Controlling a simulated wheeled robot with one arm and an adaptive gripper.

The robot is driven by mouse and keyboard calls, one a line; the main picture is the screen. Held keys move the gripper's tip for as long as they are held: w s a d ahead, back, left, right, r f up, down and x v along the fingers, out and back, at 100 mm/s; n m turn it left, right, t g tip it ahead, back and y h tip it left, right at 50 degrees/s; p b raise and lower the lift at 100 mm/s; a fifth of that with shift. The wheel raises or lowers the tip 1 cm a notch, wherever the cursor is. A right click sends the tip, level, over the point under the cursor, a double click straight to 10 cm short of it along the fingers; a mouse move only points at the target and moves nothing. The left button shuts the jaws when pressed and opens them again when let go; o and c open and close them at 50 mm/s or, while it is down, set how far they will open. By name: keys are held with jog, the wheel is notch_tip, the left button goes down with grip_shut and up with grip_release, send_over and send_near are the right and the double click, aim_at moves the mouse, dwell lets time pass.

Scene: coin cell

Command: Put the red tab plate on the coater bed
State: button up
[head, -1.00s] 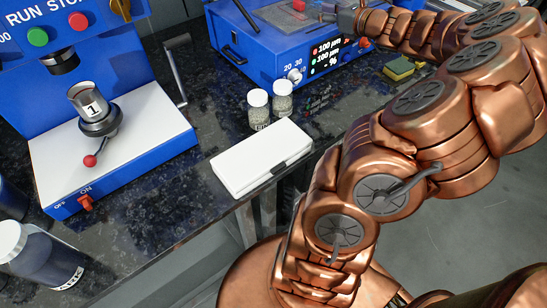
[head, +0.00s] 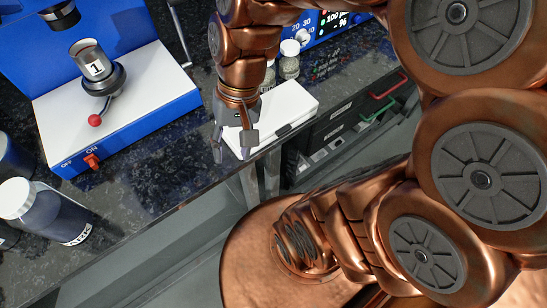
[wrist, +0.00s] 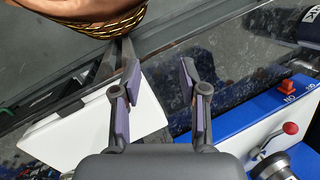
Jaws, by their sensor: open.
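My gripper (head: 232,147) is open, fingers pointing down, just in front of the white box on the dark counter. In the wrist view the fingers (wrist: 159,75) are apart with nothing between them. The blue coater (head: 324,28) stands at the top, behind my arm; only part of its front panel with a knob and readout shows, and its bed is hidden. I cannot make out the red tab plate in the current views. A red handle (head: 388,86) shows on the dark drawers below the counter, above a green one.
The white box (head: 285,112) lies near the counter edge, with glass jars (head: 289,58) behind it. A blue press (head: 130,105) with a white top stands at left. A dark bottle (head: 45,212) stands at front left. The counter between bottle and box is clear.

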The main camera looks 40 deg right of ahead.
jog(key=s+d+f+n+g+h, duration=0.1)
jog(key=s+d+n+h, duration=0.2)
jog(key=s, duration=0.4)
jog(key=shift+d+n, duration=0.5)
jog(key=shift+d, duration=0.2)
